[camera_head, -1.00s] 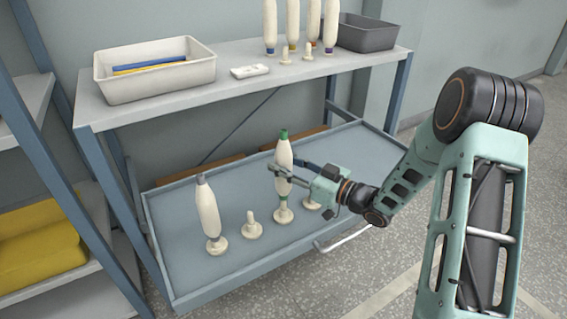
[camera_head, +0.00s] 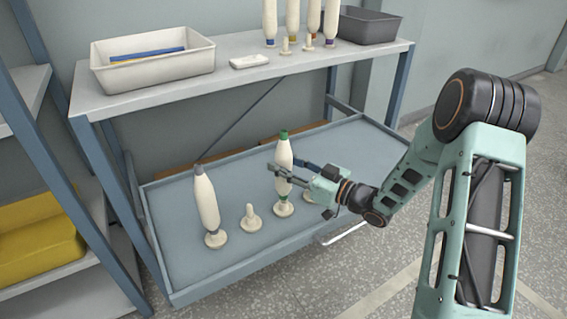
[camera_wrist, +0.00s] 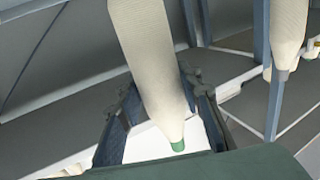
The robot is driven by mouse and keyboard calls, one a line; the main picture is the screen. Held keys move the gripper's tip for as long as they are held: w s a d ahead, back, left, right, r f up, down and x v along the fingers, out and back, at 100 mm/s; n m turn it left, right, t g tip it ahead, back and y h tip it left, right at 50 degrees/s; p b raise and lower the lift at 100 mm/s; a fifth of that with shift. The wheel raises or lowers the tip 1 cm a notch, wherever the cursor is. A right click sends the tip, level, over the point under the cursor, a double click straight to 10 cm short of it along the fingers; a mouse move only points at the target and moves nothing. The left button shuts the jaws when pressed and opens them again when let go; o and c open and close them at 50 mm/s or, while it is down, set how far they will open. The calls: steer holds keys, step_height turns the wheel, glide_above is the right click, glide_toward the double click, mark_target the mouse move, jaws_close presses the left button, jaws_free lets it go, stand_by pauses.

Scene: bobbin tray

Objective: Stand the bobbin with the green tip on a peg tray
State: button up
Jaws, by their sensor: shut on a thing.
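The bobbin with the green tip (camera_head: 284,154) is cream, upright, with green at its upper tip and lower end. It stands over a cream peg base (camera_head: 284,210) on the blue peg tray (camera_head: 180,270). Its lower end appears to meet the base; the peg itself is hidden, so I cannot tell if it is fully seated. My gripper (camera_head: 285,172) is shut on the bobbin's body from the right. In the wrist view, the bobbin (camera_wrist: 155,70) runs between the fingers (camera_wrist: 160,95), its green end low in the picture.
A bobbin with a grey tip (camera_head: 206,200) stands on the tray to the left. An empty peg (camera_head: 250,217) stands between the two. Another peg (camera_head: 311,199) is partly hidden by my gripper. The shelf behind holds a white bin (camera_head: 150,68), a grey bin (camera_head: 368,26) and several bobbins.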

steer(key=shift+f+b, duration=0.6)
steer(key=shift+f, duration=0.2)
steer(key=o, duration=1.3)
steer(key=v, duration=1.2)
